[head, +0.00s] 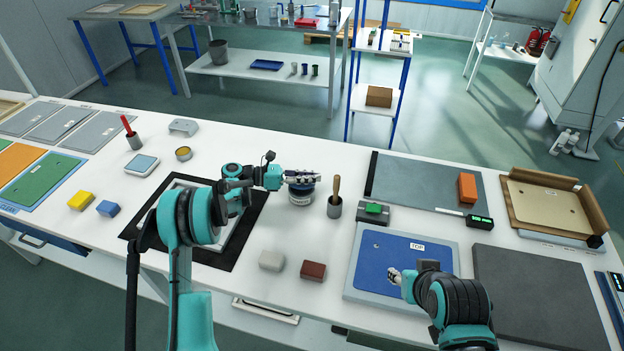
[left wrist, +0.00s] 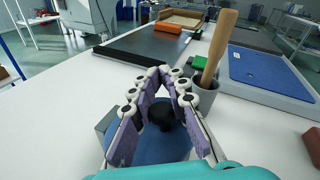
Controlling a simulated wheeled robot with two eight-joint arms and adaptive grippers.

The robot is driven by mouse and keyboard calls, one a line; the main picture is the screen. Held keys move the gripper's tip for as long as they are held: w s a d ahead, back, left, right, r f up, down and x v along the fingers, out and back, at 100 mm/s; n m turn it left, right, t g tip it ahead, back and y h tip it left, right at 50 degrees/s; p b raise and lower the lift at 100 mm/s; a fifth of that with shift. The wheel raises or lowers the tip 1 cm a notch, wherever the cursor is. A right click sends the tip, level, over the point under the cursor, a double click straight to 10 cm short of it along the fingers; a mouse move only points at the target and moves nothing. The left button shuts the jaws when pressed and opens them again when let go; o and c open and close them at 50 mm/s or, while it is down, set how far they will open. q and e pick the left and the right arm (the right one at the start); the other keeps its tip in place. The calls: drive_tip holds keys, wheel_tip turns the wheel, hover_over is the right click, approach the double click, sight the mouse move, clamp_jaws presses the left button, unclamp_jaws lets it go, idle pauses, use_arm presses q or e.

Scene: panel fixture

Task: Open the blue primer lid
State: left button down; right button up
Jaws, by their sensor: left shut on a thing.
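The primer jar (head: 300,199) stands on the white bench at the centre, with a label on its front. Its blue lid (left wrist: 146,147) is under my left gripper and appears to sit on the jar. A black knob (left wrist: 161,116) rises from the lid. My left gripper (head: 303,178) reaches in from the left, its fingers closed around the knob; they also show in the left wrist view (left wrist: 168,88). The fingers hide part of the lid. My right gripper (head: 394,275) is over the blue panel marked TOP (head: 382,250); its finger opening is too small to judge.
A grey cup with a wooden-handled tool (head: 335,207) stands close to the jar's right. A green block (head: 374,208) on a grey holder is further right. The bench just behind the jar is clear.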

use_arm(q)
drive_tip(key=shift+w+d+r+n+g+y+p, duration=0.15)
drive_tip(key=shift+w+r+n+y+p, duration=0.15)
drive_tip(key=shift+n, duration=0.35)
drive_tip(key=shift+w+r+n+g+y+p, duration=0.1)
drive_tip(key=shift+w+r+n+g+y, duration=0.2)
drive_tip(key=shift+n, duration=0.35)
drive_tip(key=shift+w, duration=0.15)
